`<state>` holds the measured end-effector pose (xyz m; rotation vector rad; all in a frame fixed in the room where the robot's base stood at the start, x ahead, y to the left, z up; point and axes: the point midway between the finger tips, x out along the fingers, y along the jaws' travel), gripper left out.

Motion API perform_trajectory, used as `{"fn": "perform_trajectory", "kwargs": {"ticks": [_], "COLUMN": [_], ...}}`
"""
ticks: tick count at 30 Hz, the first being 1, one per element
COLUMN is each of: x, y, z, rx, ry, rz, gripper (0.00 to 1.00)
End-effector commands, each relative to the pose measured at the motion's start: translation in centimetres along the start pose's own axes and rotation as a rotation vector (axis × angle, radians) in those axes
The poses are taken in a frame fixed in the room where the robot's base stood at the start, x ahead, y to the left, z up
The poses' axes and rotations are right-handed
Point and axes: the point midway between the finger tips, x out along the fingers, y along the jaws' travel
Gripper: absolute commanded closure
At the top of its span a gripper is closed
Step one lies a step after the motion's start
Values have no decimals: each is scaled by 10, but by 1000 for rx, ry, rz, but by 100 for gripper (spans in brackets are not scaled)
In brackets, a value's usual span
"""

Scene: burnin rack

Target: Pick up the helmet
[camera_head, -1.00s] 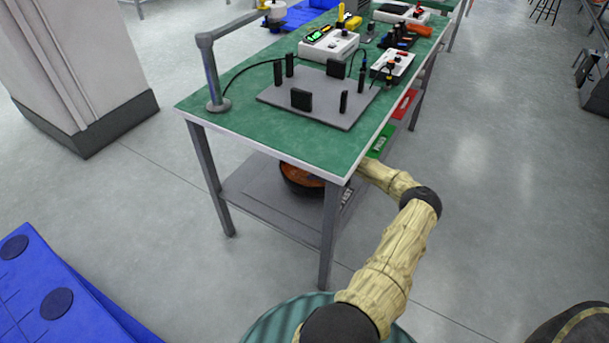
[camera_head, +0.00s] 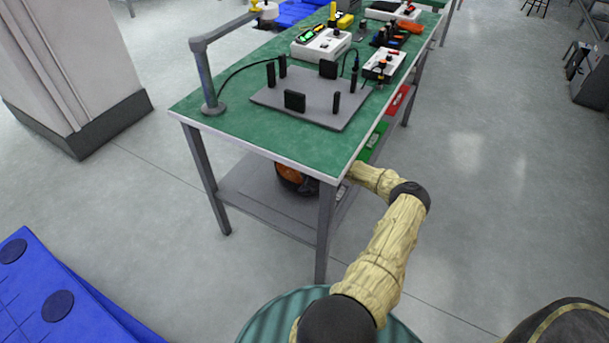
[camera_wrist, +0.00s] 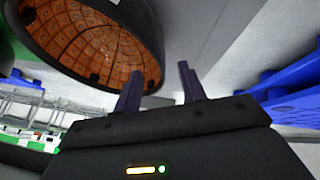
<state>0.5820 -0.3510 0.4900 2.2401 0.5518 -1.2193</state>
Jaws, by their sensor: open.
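The helmet is a dark shell with an orange, tile-patterned inside, its hollow facing the camera in the wrist view (camera_wrist: 95,45). In the head view the helmet (camera_head: 288,174) is on the lower shelf, partly hidden by the tabletop. My gripper (camera_wrist: 160,80) is open with nothing held. In the wrist view its left finger overlaps the helmet's lower right rim and its right finger is outside the shell. I cannot tell whether either finger touches it. In the head view my arm reaches under the table's right edge, where the gripper is mostly hidden.
The green-topped table (camera_head: 210,138) stands above the lower shelf (camera_head: 250,205), with a front leg (camera_head: 324,235) close to my arm. A grey plate (camera_head: 300,112) and several devices are on top. A blue object (camera_head: 50,290) is at lower left.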

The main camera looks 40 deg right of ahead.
Motion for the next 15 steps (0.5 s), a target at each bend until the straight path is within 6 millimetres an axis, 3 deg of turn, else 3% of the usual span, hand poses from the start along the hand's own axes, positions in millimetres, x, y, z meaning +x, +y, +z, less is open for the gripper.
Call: {"fn": "perform_trajectory", "kwargs": {"ticks": [3,11,15], "x": [10,9,22], "y": [-1,0,-2], "z": [0,0,1], "rx": [1,0,1], "ry": [1,0,0], "rz": [-1,0,-2], "gripper": [59,59,59]}}
